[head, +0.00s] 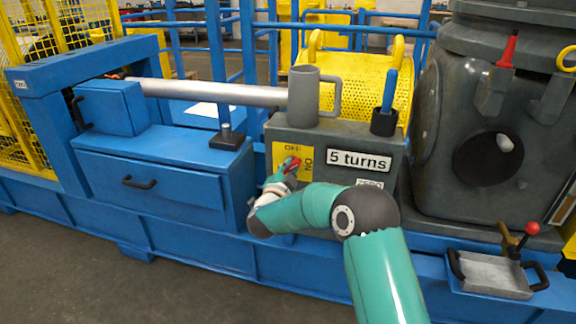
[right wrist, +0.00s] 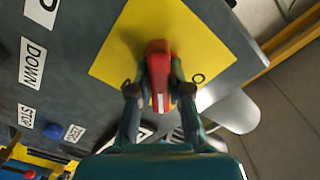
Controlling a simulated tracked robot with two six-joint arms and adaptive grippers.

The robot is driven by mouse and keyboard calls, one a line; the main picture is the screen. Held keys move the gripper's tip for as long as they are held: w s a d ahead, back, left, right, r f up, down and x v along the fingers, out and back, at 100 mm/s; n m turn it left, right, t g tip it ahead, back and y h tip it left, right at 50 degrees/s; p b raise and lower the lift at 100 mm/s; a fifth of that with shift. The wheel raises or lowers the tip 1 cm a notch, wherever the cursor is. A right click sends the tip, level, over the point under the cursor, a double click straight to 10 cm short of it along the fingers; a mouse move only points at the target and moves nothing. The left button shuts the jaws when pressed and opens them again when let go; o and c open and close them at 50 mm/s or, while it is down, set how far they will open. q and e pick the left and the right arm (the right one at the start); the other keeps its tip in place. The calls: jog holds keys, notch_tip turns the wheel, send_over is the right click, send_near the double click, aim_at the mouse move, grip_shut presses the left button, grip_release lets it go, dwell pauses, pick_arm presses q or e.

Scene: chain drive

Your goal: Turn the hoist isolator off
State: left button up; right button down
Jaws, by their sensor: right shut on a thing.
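The isolator is a red handle (head: 291,164) on a yellow plate (head: 282,152) on the front of a grey housing, left of the "5 turns" label. The plate carries OFF along its top and ON at its right side. My right gripper (head: 284,170) is at the handle, partly hiding it. In the right wrist view my right gripper (right wrist: 159,88) has its fingers closed on both sides of the red handle (right wrist: 158,62), over the yellow plate (right wrist: 118,62). I cannot tell exactly which mark the handle points to. My left gripper is not in view.
The grey housing (head: 345,138) carries a "5 turns" label (head: 358,160), a grey cylinder with a loop handle (head: 304,97) and a blue lever (head: 390,90). A blue drawer unit (head: 150,180) stands left. A metal tray (head: 495,274) and large grey drum (head: 480,150) are right.

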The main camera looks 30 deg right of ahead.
jog(key=n+p, duration=0.3)
jog(key=n, duration=0.3)
jog(key=shift+d, duration=0.15)
jog(key=shift+f+n+p, duration=0.1)
jog(key=shift+n+p, duration=0.9)
jog(key=shift+n, duration=0.8)
jog(key=c, duration=1.1)
grip_release()
jog(key=shift+a, duration=0.2)
